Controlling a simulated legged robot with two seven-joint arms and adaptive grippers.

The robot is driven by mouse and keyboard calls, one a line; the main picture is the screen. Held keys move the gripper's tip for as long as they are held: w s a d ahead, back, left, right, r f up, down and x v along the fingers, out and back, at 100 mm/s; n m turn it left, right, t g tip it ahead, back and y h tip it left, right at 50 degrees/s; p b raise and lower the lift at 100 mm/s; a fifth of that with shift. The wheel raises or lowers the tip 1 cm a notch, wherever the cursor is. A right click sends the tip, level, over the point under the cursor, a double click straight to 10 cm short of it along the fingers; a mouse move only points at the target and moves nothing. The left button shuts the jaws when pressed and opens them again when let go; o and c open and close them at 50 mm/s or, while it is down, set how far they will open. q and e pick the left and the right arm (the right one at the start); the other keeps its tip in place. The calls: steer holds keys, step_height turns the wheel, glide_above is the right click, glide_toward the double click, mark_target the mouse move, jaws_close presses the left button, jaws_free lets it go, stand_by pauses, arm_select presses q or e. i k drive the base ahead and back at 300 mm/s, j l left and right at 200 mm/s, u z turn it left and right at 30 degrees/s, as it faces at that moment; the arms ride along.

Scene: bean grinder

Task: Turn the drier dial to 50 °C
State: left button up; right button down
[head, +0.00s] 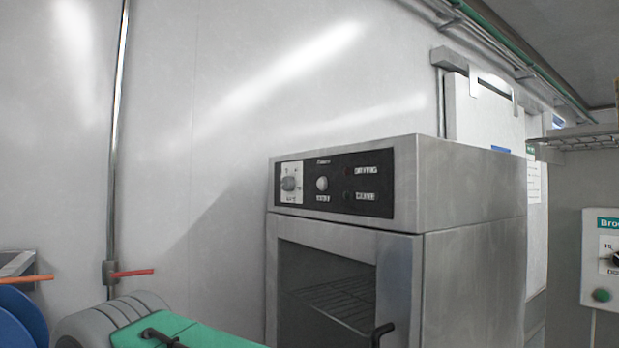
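The drier (470,235) is a steel cabinet standing in the middle right of the head view. Its black control panel (335,182) runs across the upper front. A dial (288,184) sits on a white scale plate at the panel's left end; its markings are too small to read. A round pale knob (322,184) is to the right of it. The glass door (325,285) looks closed, with a wire rack behind it and a black handle (382,333) at its lower right. Neither gripper is in view.
A green-topped grey object with a black handle (165,338) is at the lower left, in front of the drier. A blue round thing (20,318) is at the left edge. A wall control box (602,265) with a green button is at the far right.

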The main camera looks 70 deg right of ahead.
mark_target(288, 184)
steer(key=z, duration=1.6)
